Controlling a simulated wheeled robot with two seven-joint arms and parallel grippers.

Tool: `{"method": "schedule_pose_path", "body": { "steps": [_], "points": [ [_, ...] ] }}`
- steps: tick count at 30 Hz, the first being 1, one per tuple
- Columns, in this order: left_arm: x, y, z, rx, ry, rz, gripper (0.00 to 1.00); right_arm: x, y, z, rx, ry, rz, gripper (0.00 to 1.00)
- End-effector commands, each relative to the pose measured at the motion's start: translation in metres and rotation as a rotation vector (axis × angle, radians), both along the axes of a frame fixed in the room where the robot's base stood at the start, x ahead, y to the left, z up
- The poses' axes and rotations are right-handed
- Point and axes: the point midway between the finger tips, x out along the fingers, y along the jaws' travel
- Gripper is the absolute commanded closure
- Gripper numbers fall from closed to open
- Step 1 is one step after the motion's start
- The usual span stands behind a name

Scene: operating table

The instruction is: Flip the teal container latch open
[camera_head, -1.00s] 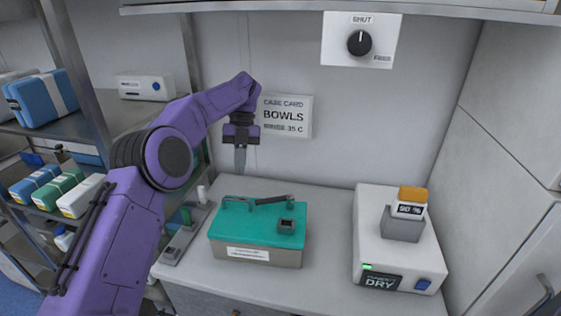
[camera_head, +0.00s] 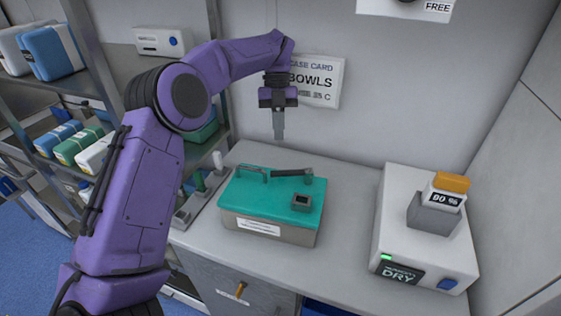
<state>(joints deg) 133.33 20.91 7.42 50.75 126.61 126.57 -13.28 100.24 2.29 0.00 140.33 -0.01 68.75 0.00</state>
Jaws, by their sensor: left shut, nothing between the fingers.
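The teal container (camera_head: 262,199) stands on the grey counter, with a teal lid over a grey body and a white label on its front. On its lid are a teal handle at the back left, a dark latch bar (camera_head: 291,172) at the back right and a small dark square fitting (camera_head: 301,202) at the front right. The latch bar lies nearly flat along the lid. My left gripper (camera_head: 279,137) points down above the back of the lid, shut and empty, apart from the container. My right gripper is not in view.
A white dryer unit (camera_head: 391,214) with an orange-topped block stands right of the container. A rack with several small tools (camera_head: 201,192) stands close on the left. Shelves with boxes are at far left. A case card (camera_head: 318,82) hangs on the wall behind my gripper. Counter between container and dryer is clear.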

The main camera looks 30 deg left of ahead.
Motion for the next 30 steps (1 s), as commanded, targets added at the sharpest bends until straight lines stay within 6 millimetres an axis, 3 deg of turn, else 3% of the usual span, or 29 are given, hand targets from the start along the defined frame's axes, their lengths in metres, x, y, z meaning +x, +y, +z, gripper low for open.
{"method": "schedule_pose_path", "body": {
  "steps": [6, 15, 30],
  "points": [
    [-0.015, -0.011, -0.043, -0.002, 0.002, -0.001, 1.0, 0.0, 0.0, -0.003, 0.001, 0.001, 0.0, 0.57],
    [-0.043, -0.034, -0.039, 0.0, -0.002, -0.001, 1.0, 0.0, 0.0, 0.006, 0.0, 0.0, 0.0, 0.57],
    [-0.044, -0.035, -0.041, -0.001, -0.003, 0.012, 1.0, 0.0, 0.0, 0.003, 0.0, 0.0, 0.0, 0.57]
  ]
}}
